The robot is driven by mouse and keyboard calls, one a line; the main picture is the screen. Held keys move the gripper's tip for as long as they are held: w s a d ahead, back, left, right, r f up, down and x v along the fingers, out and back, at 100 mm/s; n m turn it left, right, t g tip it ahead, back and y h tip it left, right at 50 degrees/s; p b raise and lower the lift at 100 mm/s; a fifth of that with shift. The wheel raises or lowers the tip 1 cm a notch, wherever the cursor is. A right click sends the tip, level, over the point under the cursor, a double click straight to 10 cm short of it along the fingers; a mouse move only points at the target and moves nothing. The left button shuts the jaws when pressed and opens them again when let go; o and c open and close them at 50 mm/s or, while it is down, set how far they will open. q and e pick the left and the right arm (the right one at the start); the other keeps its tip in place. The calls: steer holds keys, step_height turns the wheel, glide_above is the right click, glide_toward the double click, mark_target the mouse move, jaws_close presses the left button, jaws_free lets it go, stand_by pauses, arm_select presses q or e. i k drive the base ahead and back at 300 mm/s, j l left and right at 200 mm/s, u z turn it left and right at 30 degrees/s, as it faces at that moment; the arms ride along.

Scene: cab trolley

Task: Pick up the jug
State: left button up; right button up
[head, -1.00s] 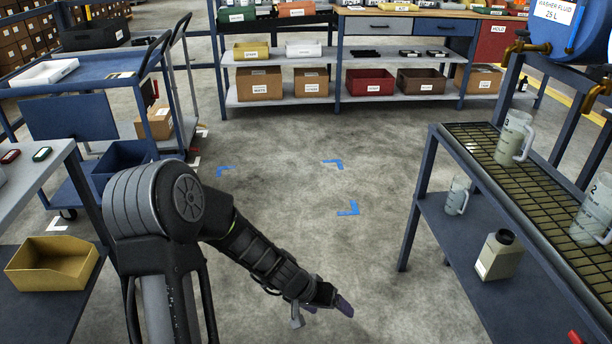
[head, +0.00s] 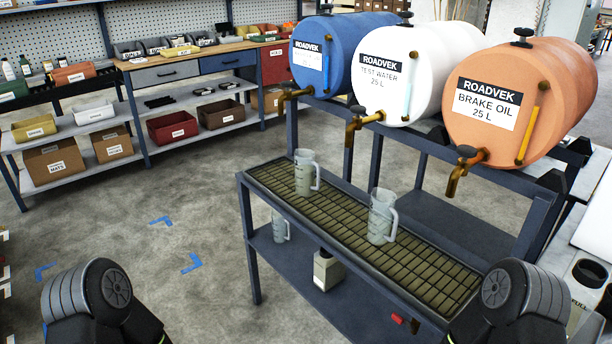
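Two clear jugs with white handles stand upright on the drip grate (head: 345,225) of the blue stand. The farther jug (head: 304,175) is near the grate's far left end. The nearer jug (head: 380,218) is near the middle. A third, smaller jug (head: 279,226) stands on the lower shelf, partly hidden by the stand's top. Only dark upper parts of my arms show at the lower left and lower right corners. Neither gripper is in view, so whether they are open or shut does not show.
Blue washer fluid drum (head: 350,52), white test water drum (head: 410,75) and orange brake oil drum (head: 520,98) lie behind the grate, their taps jutting over it. A capped bottle (head: 326,270) stands on the lower shelf.

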mark_target(305, 163)
steer(key=i+j+z, duration=0.1)
steer(key=j, duration=0.25)
steer(key=i+j+z, duration=0.1)
steer(key=i+j, duration=0.2)
steer(key=i+j+z, duration=0.1)
steer(key=j, duration=0.35)
steer(key=i+j+z, duration=0.1)
steer(key=i+j, duration=0.15)
steer(key=j, duration=0.15)
steer(key=i+j+z, duration=0.15)
steer(key=j, duration=0.25)
